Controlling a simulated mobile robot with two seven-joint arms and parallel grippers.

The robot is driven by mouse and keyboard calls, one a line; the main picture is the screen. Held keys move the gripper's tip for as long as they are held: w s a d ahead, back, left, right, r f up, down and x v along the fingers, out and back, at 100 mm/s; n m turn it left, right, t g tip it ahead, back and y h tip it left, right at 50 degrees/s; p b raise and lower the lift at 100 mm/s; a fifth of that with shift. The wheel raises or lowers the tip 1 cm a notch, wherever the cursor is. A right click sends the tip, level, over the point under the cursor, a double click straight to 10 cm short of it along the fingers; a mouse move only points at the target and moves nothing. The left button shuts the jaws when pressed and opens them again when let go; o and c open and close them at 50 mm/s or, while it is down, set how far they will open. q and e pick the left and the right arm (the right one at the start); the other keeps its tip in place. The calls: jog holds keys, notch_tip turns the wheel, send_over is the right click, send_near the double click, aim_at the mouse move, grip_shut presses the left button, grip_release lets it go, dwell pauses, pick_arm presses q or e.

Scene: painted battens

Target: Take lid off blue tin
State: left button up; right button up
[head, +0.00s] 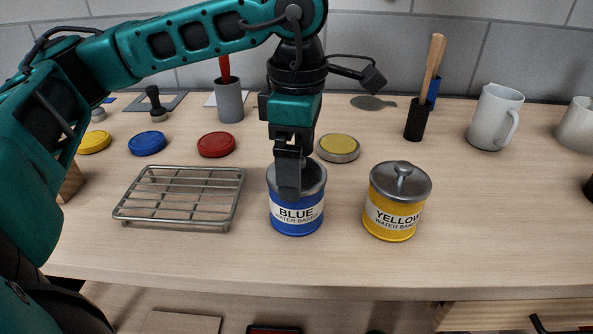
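The blue tin (297,229) stands upright on the table at the middle, with a white label reading BLUE. Its grey metal lid (317,181) is on its top. My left gripper (289,188) points down over the lid, and its dark fingers cover the lid's middle, so any knob there is hidden. I cannot tell whether the fingers are apart or shut on a knob. My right gripper is not in view.
A yellow tin (391,220) with a knobbed grey lid stands close on the right. A wire rack (180,195) lies on the left. Yellow, blue and red discs (216,145), brush holders (415,119) and mugs (492,118) stand behind. The front strip of table is clear.

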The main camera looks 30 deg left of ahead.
pick_arm(q)
jog(key=c, duration=0.6)
jog(key=shift+c, duration=0.2)
jog(key=shift+r, duration=0.15)
